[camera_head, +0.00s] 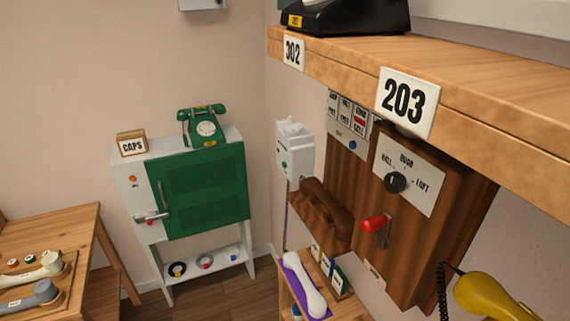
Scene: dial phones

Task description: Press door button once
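No button that I can read as a door button stands out. A brown wooden wall box (415,235) hangs under the shelf at the right. Its white plate (409,163) has small lettering that seems to include "LOFT", around a black knob (395,182). A red-tipped lever (374,223) sticks out below it. Left of this box, a labelled panel (348,118) carries a small blue button (352,145); its labels are too small to read surely. A white wall unit (294,152) hangs further left. Neither of my grippers is in view.
A wooden shelf (470,72) marked 302 and 203 overhangs the wall boxes. A yellow handset (492,298) is at the lower right. A white cabinet with a green door (204,188) bears a green phone (204,127). A table (62,232) with handsets stands left.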

